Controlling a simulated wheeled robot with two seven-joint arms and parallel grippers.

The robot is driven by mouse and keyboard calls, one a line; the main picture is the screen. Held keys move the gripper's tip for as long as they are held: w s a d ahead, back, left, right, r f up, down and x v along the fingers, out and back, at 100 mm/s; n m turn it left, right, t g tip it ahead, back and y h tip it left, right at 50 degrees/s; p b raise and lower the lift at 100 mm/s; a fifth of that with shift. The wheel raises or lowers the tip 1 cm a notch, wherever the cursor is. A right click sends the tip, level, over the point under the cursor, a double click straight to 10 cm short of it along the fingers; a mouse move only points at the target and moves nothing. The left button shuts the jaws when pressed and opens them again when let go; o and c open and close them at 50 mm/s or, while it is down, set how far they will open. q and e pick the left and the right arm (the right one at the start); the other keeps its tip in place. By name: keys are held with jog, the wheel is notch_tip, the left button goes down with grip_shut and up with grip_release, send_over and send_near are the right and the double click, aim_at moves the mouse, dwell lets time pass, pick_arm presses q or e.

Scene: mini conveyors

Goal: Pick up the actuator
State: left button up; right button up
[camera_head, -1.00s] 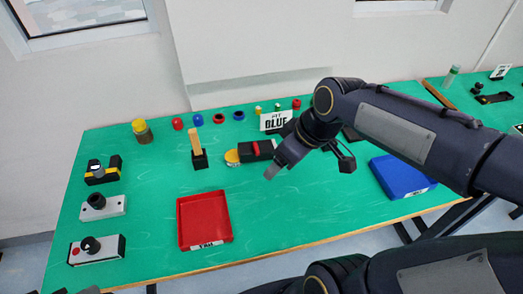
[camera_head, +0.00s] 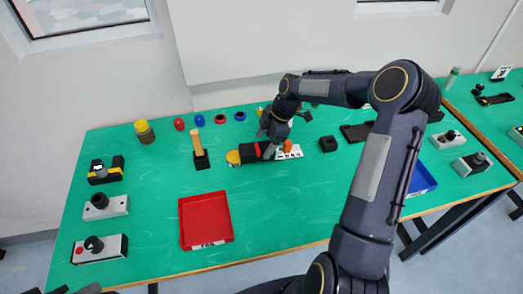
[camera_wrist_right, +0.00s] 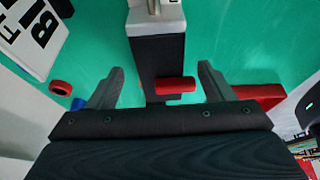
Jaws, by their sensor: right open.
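A dark device with a yellow end and a red band (camera_head: 250,152), which I take to be the actuator, lies at the middle of the green table. My right gripper (camera_head: 269,146) is low at its right part, with the jaws open. In the right wrist view a black block with a pale end and a red cylinder (camera_wrist_right: 176,85) across it lies between the spread fingers of the right gripper (camera_wrist_right: 160,80). I see no grip on it; whether the fingers touch it cannot be told. My left gripper is out of view.
A red tray (camera_head: 205,236) stands in front; a blue tray (camera_head: 422,182) is partly behind my arm. A wooden stick in a black stand (camera_head: 197,145) is left of the device.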

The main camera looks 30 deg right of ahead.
aim_at(263, 147)
jog(key=p+x, duration=0.1)
jog(key=x, duration=0.3)
jog(key=shift+d+f, duration=0.1)
jog(key=shift+d, duration=0.1)
jog(key=c, duration=1.5)
